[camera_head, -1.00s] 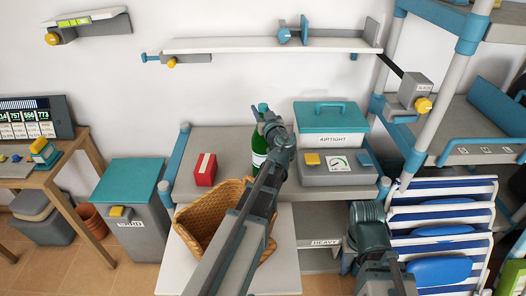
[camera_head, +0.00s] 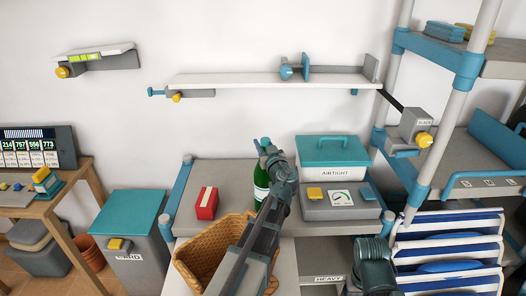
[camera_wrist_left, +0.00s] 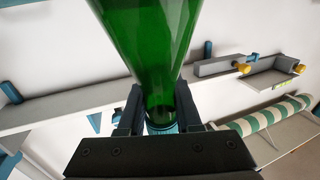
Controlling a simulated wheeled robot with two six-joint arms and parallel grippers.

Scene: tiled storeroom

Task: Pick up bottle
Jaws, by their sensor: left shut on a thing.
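The green bottle (camera_head: 261,180) with a white label and a teal cap is upright over the grey bench top, behind the wicker basket. My left gripper (camera_head: 273,163) is at its upper part from the right, and my arm hides part of it. In the left wrist view the bottle's green glass (camera_wrist_left: 150,45) sits between the two dark fingers of the left gripper (camera_wrist_left: 158,108), which is shut on it. I cannot tell whether the bottle's base touches the bench. Part of my right arm shows at the lower right, but its gripper is not seen.
The wicker basket (camera_head: 212,252) stands in front of the bottle. A red box (camera_head: 207,203) is left of it on the bench (camera_head: 232,170). A teal-lidded AIRTIGHT box (camera_head: 331,152) and a grey gauge box (camera_head: 341,203) stand right. A wall shelf (camera_head: 265,80) runs above.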

